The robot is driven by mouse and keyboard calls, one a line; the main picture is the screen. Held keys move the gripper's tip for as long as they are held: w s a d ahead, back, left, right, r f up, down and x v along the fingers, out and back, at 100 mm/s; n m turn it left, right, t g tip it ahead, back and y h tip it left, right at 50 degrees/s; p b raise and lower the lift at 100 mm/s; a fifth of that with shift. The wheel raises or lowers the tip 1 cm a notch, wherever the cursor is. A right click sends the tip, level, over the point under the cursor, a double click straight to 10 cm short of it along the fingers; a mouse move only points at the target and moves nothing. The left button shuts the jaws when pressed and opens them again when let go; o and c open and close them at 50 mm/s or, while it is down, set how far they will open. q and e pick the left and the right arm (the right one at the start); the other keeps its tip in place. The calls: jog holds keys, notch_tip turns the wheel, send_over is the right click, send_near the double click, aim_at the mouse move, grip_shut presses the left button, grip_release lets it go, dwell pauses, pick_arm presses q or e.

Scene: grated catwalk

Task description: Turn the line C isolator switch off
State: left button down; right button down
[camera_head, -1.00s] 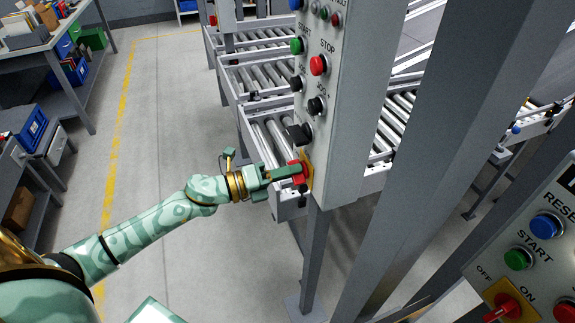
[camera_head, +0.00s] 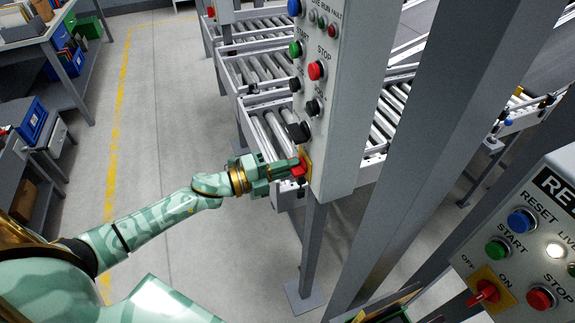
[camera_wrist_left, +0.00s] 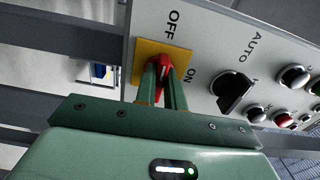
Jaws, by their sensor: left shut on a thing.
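A red rotary isolator handle (camera_wrist_left: 164,66) sits on a yellow plate (camera_wrist_left: 148,49) at the bottom of a grey control panel (camera_head: 338,120). In the left wrist view the plate is marked OFF and ON. My left gripper (camera_wrist_left: 164,88) is shut on the red handle, with a green finger on each side of it. In the head view the left gripper (camera_head: 288,170) reaches the panel's lower left edge and partly hides the handle (camera_head: 300,168). I cannot read a line letter on this panel. My right gripper is not in view.
Above the handle are a black selector (camera_head: 299,131), a red STOP button (camera_head: 316,70) and a green START button (camera_head: 295,48). A second panel (camera_head: 540,235) at right has its own red isolator (camera_head: 487,292). Roller conveyors (camera_head: 262,75) stand behind; grey posts (camera_head: 425,150) stand between the panels.

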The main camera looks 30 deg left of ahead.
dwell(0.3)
pick_arm(q)
jog(key=c, duration=1.5)
grip_release()
jog(key=shift+a, duration=0.1)
jog(key=b+v, duration=0.1)
jog(key=v, duration=1.5)
jog(key=shift+s, duration=0.1)
